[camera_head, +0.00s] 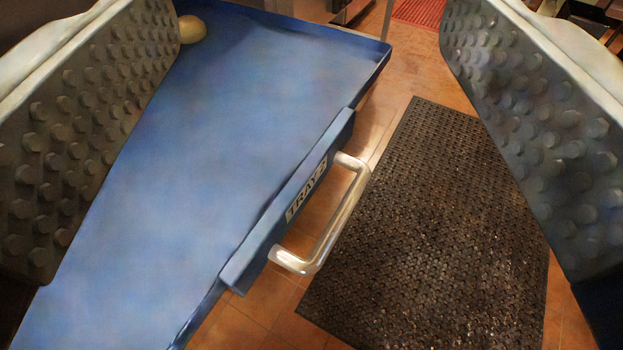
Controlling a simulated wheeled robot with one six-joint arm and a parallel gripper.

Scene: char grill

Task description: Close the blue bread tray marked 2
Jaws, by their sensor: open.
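The blue bread tray (215,130) marked "TRAY 2" fills the left and middle of the view and stands pulled out over the floor. Its front carries the label (306,189) and a silver bar handle (335,222). A round, tan bun-like item (190,29) lies in the tray at the upper left. My gripper (310,130) is open, with one studded grey finger at each side of the view. The handle shows in the gap between the fingers, and nothing is held. The left finger hides part of the tray.
A black perforated floor mat (440,230) lies to the right of the handle on orange tiles (415,60). A red mat (418,12) shows at the top. Dark equipment is partly visible at the upper right.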

